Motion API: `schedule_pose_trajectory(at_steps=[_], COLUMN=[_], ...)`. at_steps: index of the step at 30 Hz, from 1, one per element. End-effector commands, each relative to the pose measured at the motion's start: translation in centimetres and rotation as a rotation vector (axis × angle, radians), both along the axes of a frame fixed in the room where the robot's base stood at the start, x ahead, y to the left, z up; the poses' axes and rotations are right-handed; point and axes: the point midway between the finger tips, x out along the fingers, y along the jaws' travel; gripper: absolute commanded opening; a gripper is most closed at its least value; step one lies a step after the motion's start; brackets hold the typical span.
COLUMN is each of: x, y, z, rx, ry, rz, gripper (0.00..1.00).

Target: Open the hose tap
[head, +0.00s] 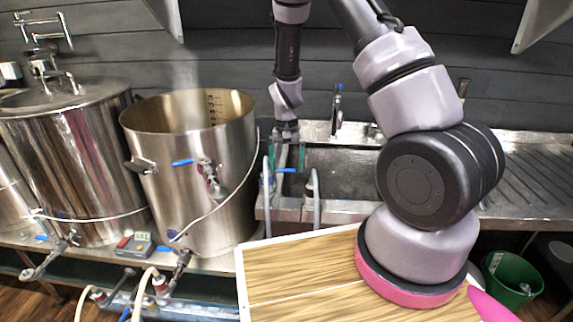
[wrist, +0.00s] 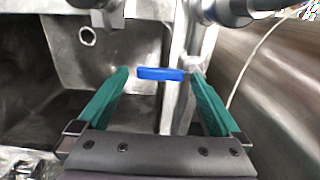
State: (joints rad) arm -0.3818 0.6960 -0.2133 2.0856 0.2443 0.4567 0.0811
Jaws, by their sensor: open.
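The hose tap shows as a blue lever handle (wrist: 162,74) in the wrist view, lying crosswise on a grey metal fitting at the sink's edge. My gripper (wrist: 160,76) has its green fingers spread, one at each end of the lever, with nothing held. The lever seems to lie between the fingertips or just beyond them; I cannot tell whether either touches it. In the head view my gripper (head: 286,157) points down over the sink's left end, with a blue lever (head: 287,170) just below it. The tap's body is partly hidden there.
A steaming steel kettle (head: 185,185) with a blue-handled valve stands close on the left. The sink basin (head: 345,172) opens to the right, with a faucet (head: 336,110) behind. A wooden board (head: 290,285) is in front. A green bucket (head: 512,278) stands at lower right.

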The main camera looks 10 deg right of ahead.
Motion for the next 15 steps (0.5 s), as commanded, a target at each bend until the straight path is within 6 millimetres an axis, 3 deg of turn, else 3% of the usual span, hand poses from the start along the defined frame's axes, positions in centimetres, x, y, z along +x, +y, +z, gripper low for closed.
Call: schedule_pose_trajectory(at_steps=[6, 7, 12, 15], x=[0.02, 0.02, 0.01, 0.01], y=[0.02, 0.02, 0.02, 0.02], z=[-0.03, -0.03, -0.02, -0.01], rx=[0.001, 0.000, 0.000, 0.000], ry=[0.000, 0.000, 0.000, 0.000], rz=[0.000, 0.000, 0.000, 0.000], gripper=[1.00, 0.96, 0.31, 0.00])
